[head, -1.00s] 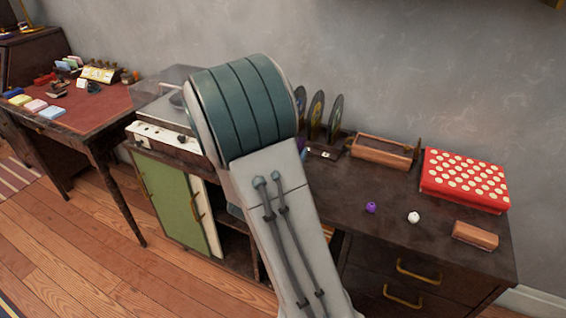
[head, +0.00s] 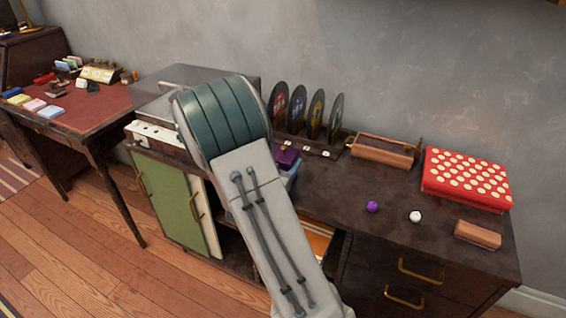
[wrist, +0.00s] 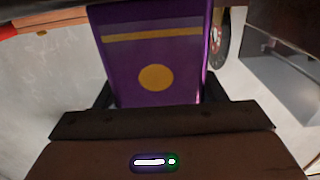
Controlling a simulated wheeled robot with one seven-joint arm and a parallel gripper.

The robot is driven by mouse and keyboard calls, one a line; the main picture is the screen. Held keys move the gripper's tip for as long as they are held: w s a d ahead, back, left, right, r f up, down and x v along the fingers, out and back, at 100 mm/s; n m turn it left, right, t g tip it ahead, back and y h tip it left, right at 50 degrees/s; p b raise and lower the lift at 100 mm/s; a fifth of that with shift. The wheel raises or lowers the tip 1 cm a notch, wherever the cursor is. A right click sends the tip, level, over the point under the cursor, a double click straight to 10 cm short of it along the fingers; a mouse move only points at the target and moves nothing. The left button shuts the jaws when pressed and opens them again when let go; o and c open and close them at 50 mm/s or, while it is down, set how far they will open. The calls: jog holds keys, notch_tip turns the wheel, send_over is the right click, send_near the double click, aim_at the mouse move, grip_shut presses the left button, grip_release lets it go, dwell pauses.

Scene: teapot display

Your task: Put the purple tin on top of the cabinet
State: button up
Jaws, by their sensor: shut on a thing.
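The purple tin (wrist: 153,50) fills the middle of the wrist view, with a yellow band and a yellow round spot on its face. My gripper (wrist: 157,92) is shut on it, with a dark finger at each side. In the head view a small part of the purple tin (head: 285,158) shows just right of my arm, in front of the record rack.
A record rack (head: 322,150), a wooden box (head: 382,152), a red dotted box (head: 466,180), a purple ball (head: 372,207), a white ball (head: 415,216) and a brown block (head: 478,235) are on the cabinet top. A turntable (head: 150,135) stands at its left.

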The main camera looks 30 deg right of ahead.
jog(key=o, duration=1.1)
jog(key=shift+o, duration=0.2)
jog(key=shift+r, duration=0.1)
jog(key=shift+a+r+p, duration=0.1)
jog(key=shift+r+p, duration=0.05)
jog(key=shift+p, duration=0.25)
jog(key=v, duration=1.1)
jog(key=w+a+n+y, duration=0.2)
jog(key=a+n+y, duration=0.2)
jog(key=a+y, duration=0.7)
jog(key=s+d+r+n+g+y, duration=0.1)
jog(key=s+d+r+n+g, duration=0.1)
jog(key=s, duration=0.8)
jog(key=s+d+r+n+g+y, duration=0.2)
jog(key=s+n+g, duration=0.2)
jog(key=s+g, duration=0.3)
jog(key=s, duration=0.3)
jog(key=shift+s+d+r, duration=0.25)
jog(key=shift+s+r, duration=0.05)
